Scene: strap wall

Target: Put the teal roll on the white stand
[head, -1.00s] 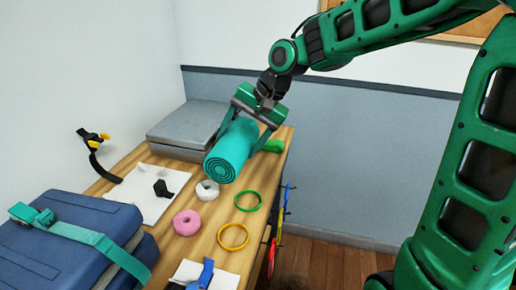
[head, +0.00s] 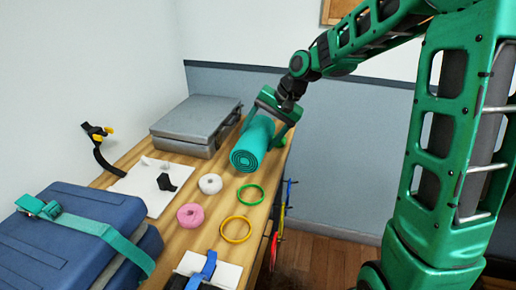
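The teal roll (head: 252,150) is a rolled cylinder with its spiral end facing me, over the far right part of the wooden table. My gripper (head: 263,133) reaches down from behind, with a finger along each side of the roll, shut on it. Whether the roll's underside touches the table is hard to tell. A flat white plate with small raised white pieces (head: 143,191), likely the white stand, lies left of the roll by the wall. A black clip-like piece is on it.
A grey case (head: 185,145) lies behind left. White (head: 210,184) and pink (head: 190,216) rings, green (head: 250,194) and yellow (head: 236,229) hoops lie in front. A blue strapped case (head: 65,240) fills the near left. A second white plate (head: 228,272) holds a blue strap.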

